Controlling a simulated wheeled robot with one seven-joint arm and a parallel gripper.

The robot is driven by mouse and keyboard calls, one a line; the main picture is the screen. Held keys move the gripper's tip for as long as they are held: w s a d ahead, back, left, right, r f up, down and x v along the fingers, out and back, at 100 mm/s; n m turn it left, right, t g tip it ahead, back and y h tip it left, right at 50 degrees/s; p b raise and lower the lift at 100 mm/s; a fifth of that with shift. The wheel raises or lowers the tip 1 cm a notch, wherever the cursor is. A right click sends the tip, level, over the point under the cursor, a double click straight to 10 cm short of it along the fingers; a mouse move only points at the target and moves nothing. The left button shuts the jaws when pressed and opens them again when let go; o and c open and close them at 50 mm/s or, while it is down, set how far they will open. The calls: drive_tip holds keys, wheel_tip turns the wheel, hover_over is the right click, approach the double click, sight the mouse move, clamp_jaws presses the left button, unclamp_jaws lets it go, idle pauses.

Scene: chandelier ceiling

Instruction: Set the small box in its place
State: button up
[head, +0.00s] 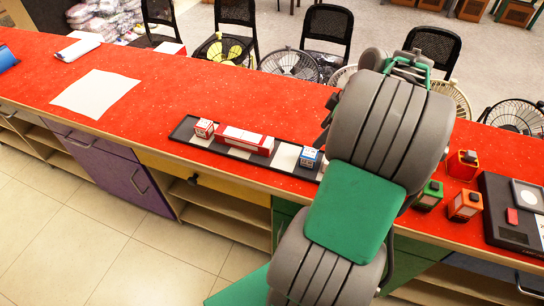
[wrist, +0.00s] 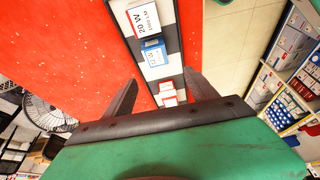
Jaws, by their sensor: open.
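A long checkered black-and-white tray (head: 182,131) lies on the red counter. In it are a small red-and-white box (head: 204,128) at the left end, a longer red-and-white box (head: 244,140) and a small blue-and-white box (head: 309,157). In the wrist view the blue box (wrist: 153,51) lies beyond my fingertips, with a white box marked "20 W" (wrist: 140,18) past it. My gripper (wrist: 160,76) is open and empty above the tray, fingers apart; red-and-white packaging (wrist: 168,95) shows between them. My arm hides the gripper in the head view. Which box is meant is unclear.
Small red (head: 462,165), green (head: 430,195) and orange (head: 464,206) items stand right of my arm, near a black case (head: 505,215). A white sheet (head: 95,93) lies on the left. Fans (head: 290,63) and chairs stand behind the counter. The counter between sheet and tray is clear.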

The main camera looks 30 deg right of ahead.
drive_tip(key=w+a+r+m, duration=0.2)
drive_tip(key=w+a, duration=0.2)
drive_tip(key=a, duration=0.6)
drive_tip(key=s+a+m+h, duration=0.1)
drive_tip(key=s+a+m, duration=0.1)
drive_tip(key=a, duration=0.7)
drive_tip(key=s+a+m+h, duration=0.1)
drive_tip(key=s+a+m, duration=0.2)
drive_tip(key=a, duration=0.7)
drive_tip(key=shift+s+f+h, duration=0.25)
drive_tip(key=shift+s+h, duration=0.15)
drive_tip(key=shift+s, duration=0.4)
